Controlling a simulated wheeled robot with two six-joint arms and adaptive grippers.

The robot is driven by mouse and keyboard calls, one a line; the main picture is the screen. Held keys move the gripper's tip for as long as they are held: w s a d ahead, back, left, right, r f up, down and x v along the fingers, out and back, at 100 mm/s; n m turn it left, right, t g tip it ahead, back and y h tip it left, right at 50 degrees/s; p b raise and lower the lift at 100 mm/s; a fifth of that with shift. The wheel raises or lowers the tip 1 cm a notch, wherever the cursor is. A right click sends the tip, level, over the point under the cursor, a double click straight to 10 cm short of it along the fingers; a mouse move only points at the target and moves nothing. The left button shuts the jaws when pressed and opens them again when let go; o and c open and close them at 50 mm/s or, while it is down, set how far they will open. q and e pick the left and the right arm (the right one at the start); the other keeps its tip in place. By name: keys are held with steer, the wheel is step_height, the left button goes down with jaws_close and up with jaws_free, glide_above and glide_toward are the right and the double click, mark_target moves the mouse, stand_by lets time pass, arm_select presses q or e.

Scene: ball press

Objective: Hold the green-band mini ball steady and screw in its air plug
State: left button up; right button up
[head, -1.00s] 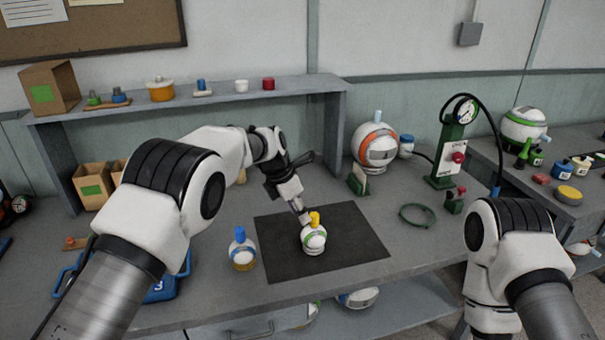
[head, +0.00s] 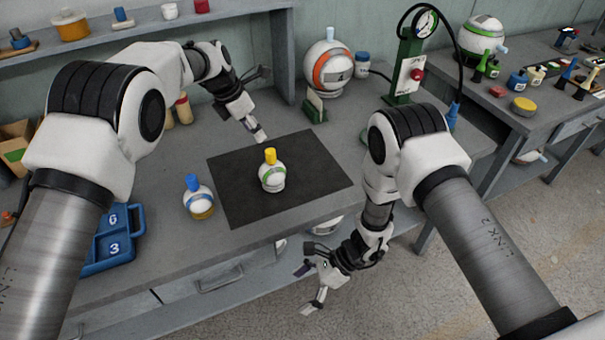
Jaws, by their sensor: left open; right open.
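The green-band mini ball (head: 271,178) stands upright on the dark mat (head: 320,178), white with a green band. Its yellow air plug (head: 270,155) sits on top; how deep it is seated I cannot tell. My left gripper (head: 262,122) is open behind the ball, over the mat's back edge, apart from the ball and pointing down to the right. My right gripper (head: 307,290) is open and empty, low in front of the bench's front edge, well clear of the ball.
A blue-plugged mini ball (head: 199,200) stands left of the mat. A blue case (head: 117,240) lies at the bench's left. An orange-band ball (head: 328,68) and a green gauge stand (head: 405,70) are at the back. The mat around the ball is clear.

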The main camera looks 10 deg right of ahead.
mark_target(273, 172)
steer(key=w+a+r+m+t+y, duration=0.1)
steer(key=w+r+t, duration=0.1)
steer(key=w, duration=0.3)
steer(key=w+a+r+m+t+y, duration=0.2)
steer(key=w+r, duration=0.2)
steer(key=w, duration=0.1)
steer(key=w+a+r+m+t+y, duration=0.1)
steer(key=w+r+t, duration=0.1)
steer(key=w, duration=0.3)
steer(key=shift+w+a+r+t+y, duration=0.2)
steer(key=shift+a+r+t+y, duration=0.15)
steer(key=shift+r, duration=0.4)
steer(key=w+d+r+m+t, duration=0.3)
steer(key=w, duration=0.3)
steer(key=w+d+r+m+t, duration=0.2)
steer(key=w+d+r+t, duration=0.15)
steer(key=w, duration=0.25)
step_height(273, 172, down, 8)
steer(key=shift+a+f, duration=0.1)
steer(key=shift+a, duration=0.05)
steer(key=x, duration=0.7)
steer(key=shift+w+a+r, duration=0.15)
steer(key=shift+w+r, duration=0.1)
arm_select(q)
steer(key=shift+r, duration=0.1)
steer(key=shift+s, duration=0.1)
